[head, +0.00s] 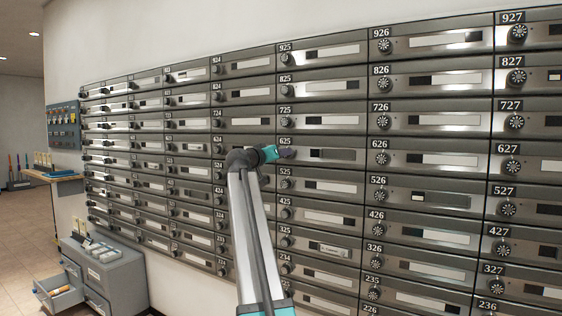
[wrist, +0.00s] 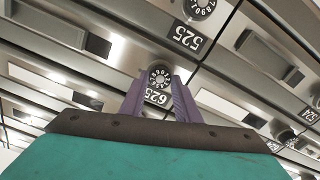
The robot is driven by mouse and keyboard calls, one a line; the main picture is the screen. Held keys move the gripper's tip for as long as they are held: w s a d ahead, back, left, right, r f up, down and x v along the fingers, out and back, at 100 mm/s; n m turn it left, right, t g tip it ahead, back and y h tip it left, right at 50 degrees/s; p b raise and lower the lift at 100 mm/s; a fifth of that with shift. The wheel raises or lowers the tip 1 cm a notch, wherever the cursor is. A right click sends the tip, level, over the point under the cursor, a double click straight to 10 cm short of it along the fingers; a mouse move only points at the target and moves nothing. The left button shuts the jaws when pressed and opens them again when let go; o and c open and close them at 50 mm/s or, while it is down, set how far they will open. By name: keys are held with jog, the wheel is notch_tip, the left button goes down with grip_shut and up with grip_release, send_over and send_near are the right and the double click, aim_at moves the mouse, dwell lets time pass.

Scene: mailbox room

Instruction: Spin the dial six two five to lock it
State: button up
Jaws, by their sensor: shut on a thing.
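The dial of box 625 (wrist: 160,77) shows in the wrist view between the two purple fingers of my gripper (wrist: 159,90), just above its number label. My gripper is shut on this dial. In the head view my gripper (head: 287,153) reaches the left end of the 625 door, and its fingers hide the dial there. The 625 door (head: 336,156) is closed flat in the wall of boxes and has a pale name strip with a dark window.
The 525 dial (head: 285,185) and 725 dial (head: 285,121) sit close below and above. A grey cabinet (head: 115,275) with an open drawer (head: 58,293) stands at the lower left. A wooden shelf (head: 55,175) juts out beyond the boxes.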

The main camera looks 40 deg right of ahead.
jog(key=shift+m, duration=0.3)
jog(key=o, duration=1)
jog(key=shift+o, duration=0.2)
jog(key=p+v, duration=0.1)
jog(key=v, duration=1.2)
jog(key=shift+a+p, duration=0.35)
jog(key=shift+a, duration=0.05)
